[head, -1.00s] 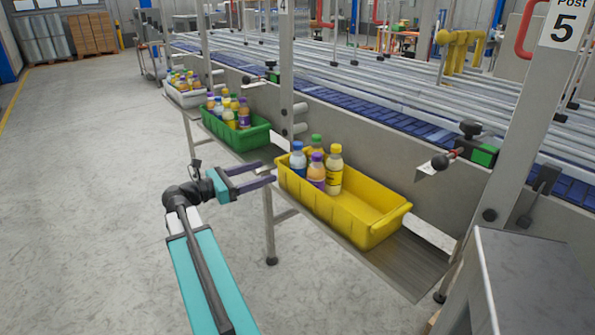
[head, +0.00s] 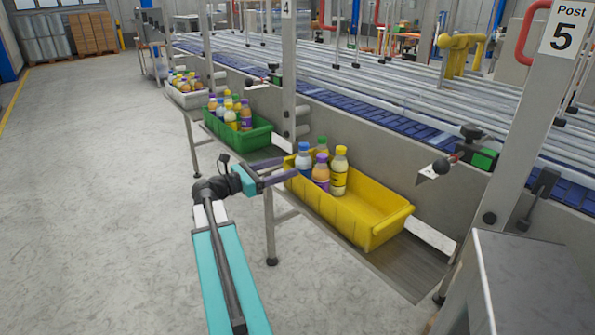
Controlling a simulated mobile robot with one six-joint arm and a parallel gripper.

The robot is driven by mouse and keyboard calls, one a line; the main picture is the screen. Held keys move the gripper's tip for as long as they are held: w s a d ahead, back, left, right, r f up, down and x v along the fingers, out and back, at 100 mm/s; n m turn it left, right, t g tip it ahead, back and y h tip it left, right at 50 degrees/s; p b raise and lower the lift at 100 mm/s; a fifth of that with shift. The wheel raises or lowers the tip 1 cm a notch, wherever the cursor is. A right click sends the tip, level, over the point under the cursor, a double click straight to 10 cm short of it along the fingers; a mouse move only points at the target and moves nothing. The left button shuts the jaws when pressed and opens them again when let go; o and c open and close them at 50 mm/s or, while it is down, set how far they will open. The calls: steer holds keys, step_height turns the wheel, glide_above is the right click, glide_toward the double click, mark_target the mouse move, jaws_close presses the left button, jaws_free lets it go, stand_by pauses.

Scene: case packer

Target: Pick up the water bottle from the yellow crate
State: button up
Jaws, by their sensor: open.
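The yellow crate (head: 362,222) stands on a metal shelf beside the conveyor. Several bottles stand upright at its left end. The water bottle, with a blue cap and blue body (head: 303,160), is at the left of this group. Beside it are a purple-capped bottle (head: 321,174), a yellow-capped bottle (head: 339,172) and a green-capped bottle (head: 322,147). My gripper (head: 294,173) is open, and its fingers point right toward the crate's left end. The fingertips are close to the water bottle. I cannot tell whether they touch it or the crate rim.
A green crate (head: 258,139) with several bottles stands to the left, and a white crate (head: 190,101) farther back. A grey post (head: 289,80) rises behind the yellow crate's left end. A metal box (head: 520,285) is at the lower right. The floor at left is clear.

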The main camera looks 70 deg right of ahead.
mark_target(296, 164)
steer(key=shift+s+d+r, duration=0.2)
steer(key=shift+s+d, duration=0.15)
steer(key=shift+s, duration=0.15)
steer(key=shift+s+d+r+p, duration=0.35)
steer(key=shift+s+d+p, duration=0.15)
steer(key=shift+d, duration=0.2)
steer(key=s+d, duration=0.1)
steer(key=s+d+f, duration=0.1)
steer(key=s+d, duration=0.1)
steer(key=shift+w+a, duration=0.1)
steer(key=shift+w, duration=0.15)
steer(key=shift+d+f, duration=0.15)
steer(key=shift+d, duration=0.05)
steer(key=shift+s, duration=0.15)
steer(key=shift+a, duration=0.1)
jaws_close()
